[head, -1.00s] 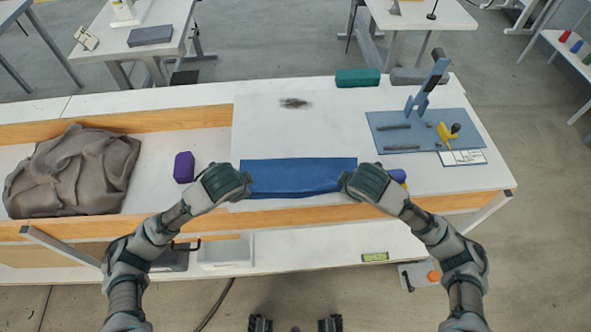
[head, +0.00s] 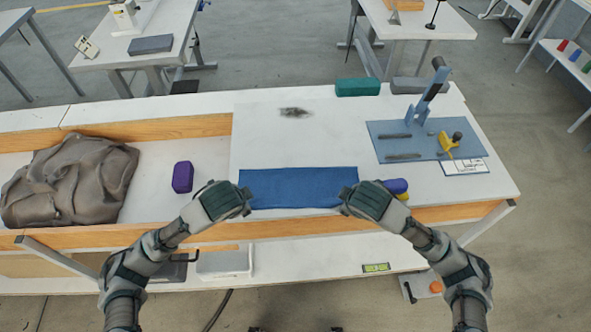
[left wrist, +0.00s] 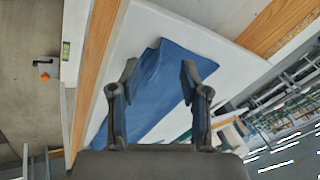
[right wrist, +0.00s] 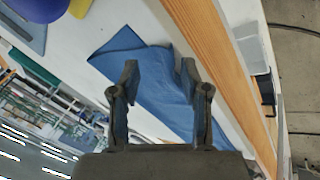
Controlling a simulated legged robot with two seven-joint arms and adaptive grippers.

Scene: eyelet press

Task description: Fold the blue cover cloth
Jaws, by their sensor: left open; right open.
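The blue cover cloth (head: 298,187) lies as a flat, narrow strip near the front edge of the white worktop. My left gripper (head: 246,200) is at its left end and my right gripper (head: 346,200) at its right end. In the left wrist view, the open fingers (left wrist: 158,85) stand on either side of a corner part of the cloth (left wrist: 165,70). In the right wrist view, the open fingers (right wrist: 160,85) likewise stand over the cloth (right wrist: 125,45). I cannot tell whether the fingers touch it.
A crumpled grey-brown cloth (head: 70,180) lies at the left, with a purple block (head: 182,177) beside it. A blue press board (head: 420,139) with a lever and yellow part is at the right. A green block (head: 357,87) stands at the back. The worktop behind the cloth is mostly clear.

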